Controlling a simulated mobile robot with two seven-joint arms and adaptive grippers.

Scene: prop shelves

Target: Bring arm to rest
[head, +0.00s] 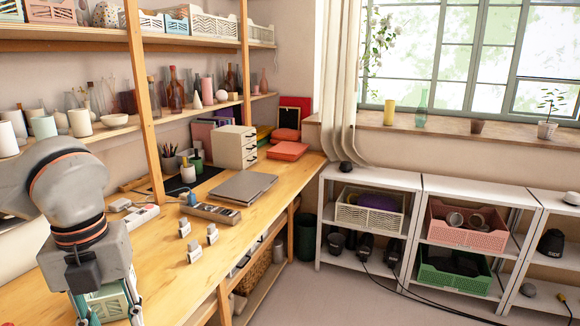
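My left arm comes in from the left edge, and its grey wrist hangs over the near end of the wooden workbench (160,262). My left gripper (108,311) points down at the bottom left. A pale green slatted basket (112,301) shows just below and behind it. The fingertips are at or past the bottom edge of the picture, so whether they grip the basket cannot be seen. My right arm and gripper are not in view.
A laptop (242,188), power strip (211,213), small drawer box (236,147) and red folders (288,151) lie on the bench. Shelves with bottles and bowls rise behind. White shelves (375,178) with crates stand under the window. The floor (325,292) between is mostly clear.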

